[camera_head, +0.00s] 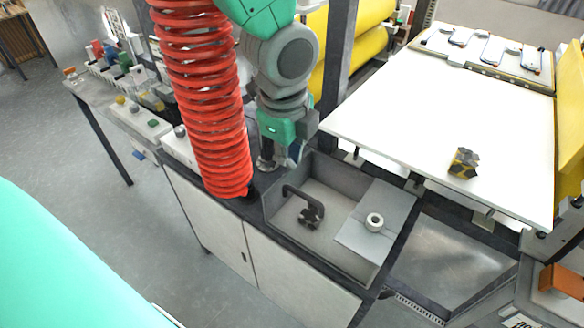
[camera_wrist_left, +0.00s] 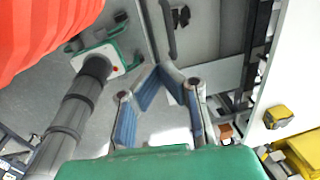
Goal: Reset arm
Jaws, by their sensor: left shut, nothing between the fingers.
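My left gripper (camera_head: 281,157) hangs below my green and grey left arm, just behind the far left corner of a grey open bin (camera_head: 337,239). In the left wrist view its two blue-padded fingers (camera_wrist_left: 160,70) meet at the tips, shut with nothing between them. It touches none of the loose items. My right gripper is not in either view.
A red coiled hose (camera_head: 208,100) hangs close left of my left arm. The bin holds a black-handled tool (camera_head: 312,214); a white ring (camera_head: 374,221) lies on its grey plate. A yellow-black block (camera_head: 463,162) rests on the white table (camera_head: 420,110). Yellow rolls (camera_head: 358,35) stand behind.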

